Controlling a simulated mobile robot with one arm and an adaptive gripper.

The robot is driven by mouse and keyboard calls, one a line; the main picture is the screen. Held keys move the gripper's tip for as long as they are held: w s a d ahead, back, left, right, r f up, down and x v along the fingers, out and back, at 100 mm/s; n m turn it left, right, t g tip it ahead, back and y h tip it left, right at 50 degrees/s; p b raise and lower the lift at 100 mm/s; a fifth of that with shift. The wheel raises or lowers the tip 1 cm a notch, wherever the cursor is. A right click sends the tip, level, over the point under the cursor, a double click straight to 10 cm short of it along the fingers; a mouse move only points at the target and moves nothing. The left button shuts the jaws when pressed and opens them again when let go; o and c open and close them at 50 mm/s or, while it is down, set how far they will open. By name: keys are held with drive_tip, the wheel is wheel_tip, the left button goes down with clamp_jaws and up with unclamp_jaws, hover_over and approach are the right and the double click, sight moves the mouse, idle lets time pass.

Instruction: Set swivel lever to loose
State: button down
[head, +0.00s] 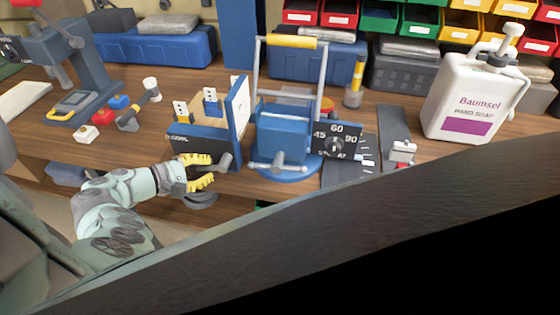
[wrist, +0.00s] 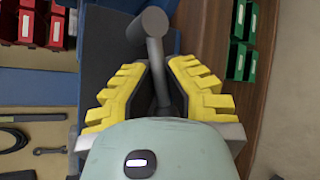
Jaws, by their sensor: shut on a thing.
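My gripper (head: 208,174) has yellow ridged fingers and is in front of the blue box with the raised lid. In the wrist view my gripper (wrist: 161,88) is shut on a grey lever (wrist: 157,62), with its rod between the fingers. The lever has a thick cylindrical end (wrist: 147,24) that sticks out beyond the fingertips. The lever also shows in the head view (head: 225,161), by the dark front of the box. It looks like the swivel lever, but no loose or tight marking can be read. The fingers hide the lower part of the rod.
The blue box (head: 240,110) stands right behind the gripper. A soap bottle (head: 468,102) stands farther right. A dark beam (head: 330,225) crosses the foreground.

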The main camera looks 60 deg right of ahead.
wheel_tip(320, 180, up, 2)
drive_tip(key=m+t+y+p, duration=0.2)
drive_tip(key=p, duration=0.1)
drive_tip(key=shift+s+d+r+m+t+y+p, duration=0.1)
drive_tip(key=shift+r+m+t+y+p, duration=0.3)
drive_tip(key=shift+t+p, duration=0.25)
drive_tip(key=shift+s+r+m+t+y+p, duration=0.1)
drive_tip(key=shift+r+m+t+y+p, duration=0.15)
drive_tip(key=shift+m+t+p, duration=0.35)
drive_tip(key=c, duration=1.3)
unclamp_jaws()
drive_tip(key=shift+d, duration=0.1)
drive_tip(key=v, duration=1.2)
drive_tip(key=shift+s+r, duration=0.1)
